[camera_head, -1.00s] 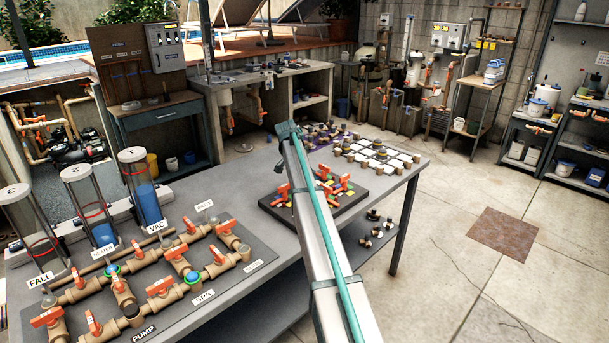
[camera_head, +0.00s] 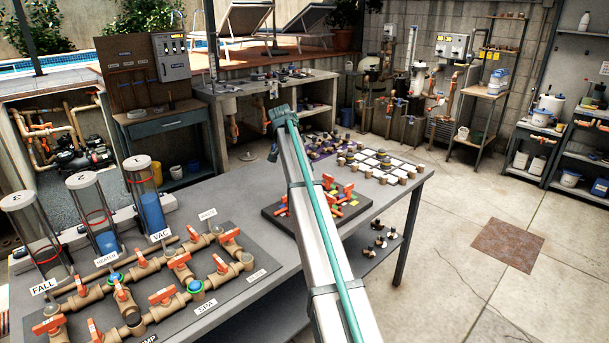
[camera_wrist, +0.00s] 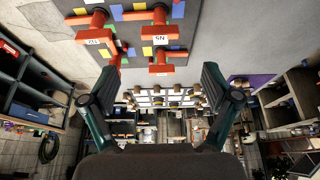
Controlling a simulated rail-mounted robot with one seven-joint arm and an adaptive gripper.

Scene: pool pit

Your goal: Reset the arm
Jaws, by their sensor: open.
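My arm (camera_head: 318,220) reaches out over the grey workbench in the head view, with its far end above the bench near the dark valve tray. In the wrist view my gripper (camera_wrist: 152,75) is open, its two dark green fingers spread apart with nothing between them. Beyond the fingers, a board with orange-red handles and coloured squares (camera_wrist: 140,32) fills the upper part of the wrist view. In the head view the fingertips are hard to make out against the bench.
The grey workbench (camera_head: 395,205) carries a pipe manifold with orange valves (camera_head: 130,290) and clear tubes (camera_head: 148,195) at left. A dark tray of orange handles (camera_head: 275,210) and a white-tiled board (camera_head: 375,160) lie near the arm.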

